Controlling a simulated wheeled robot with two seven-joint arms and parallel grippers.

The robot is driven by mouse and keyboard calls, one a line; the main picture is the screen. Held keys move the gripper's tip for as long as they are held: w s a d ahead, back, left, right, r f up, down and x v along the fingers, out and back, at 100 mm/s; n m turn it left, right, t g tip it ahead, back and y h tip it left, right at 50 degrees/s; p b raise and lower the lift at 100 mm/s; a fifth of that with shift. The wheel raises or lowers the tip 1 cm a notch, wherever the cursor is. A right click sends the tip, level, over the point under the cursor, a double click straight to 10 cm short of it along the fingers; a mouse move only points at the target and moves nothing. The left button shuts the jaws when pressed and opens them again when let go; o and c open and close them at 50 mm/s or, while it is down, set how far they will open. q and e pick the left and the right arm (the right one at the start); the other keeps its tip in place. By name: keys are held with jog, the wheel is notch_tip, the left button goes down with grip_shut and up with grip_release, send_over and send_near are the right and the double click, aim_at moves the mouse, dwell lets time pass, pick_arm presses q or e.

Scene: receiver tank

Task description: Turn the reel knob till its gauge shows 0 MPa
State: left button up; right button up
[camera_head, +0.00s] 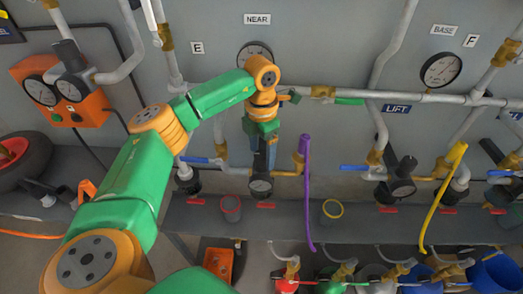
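My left arm comes in from the lower left, and its wrist points down at the pipework. My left gripper (262,151) is over the top of a dark regulator with a small round gauge (260,187). The knob there is largely hidden by the gripper, and I cannot tell whether the fingers touch it. The gauge reading is too small to make out. No reel label shows, so I cannot confirm this is the reel knob. My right gripper is not in view.
Another regulator (402,186) stands right of centre under a LIFT label (397,108). A purple hose (306,195) hangs just right of the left gripper, and a yellow hose (440,195) farther right. Pipes run along the grey wall. An orange gauge box (88,108) is at left.

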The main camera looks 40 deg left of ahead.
aim_at(261, 154)
pick_arm(q)
jog(key=shift+r+b, duration=0.5)
jog(key=shift+r, duration=3.1)
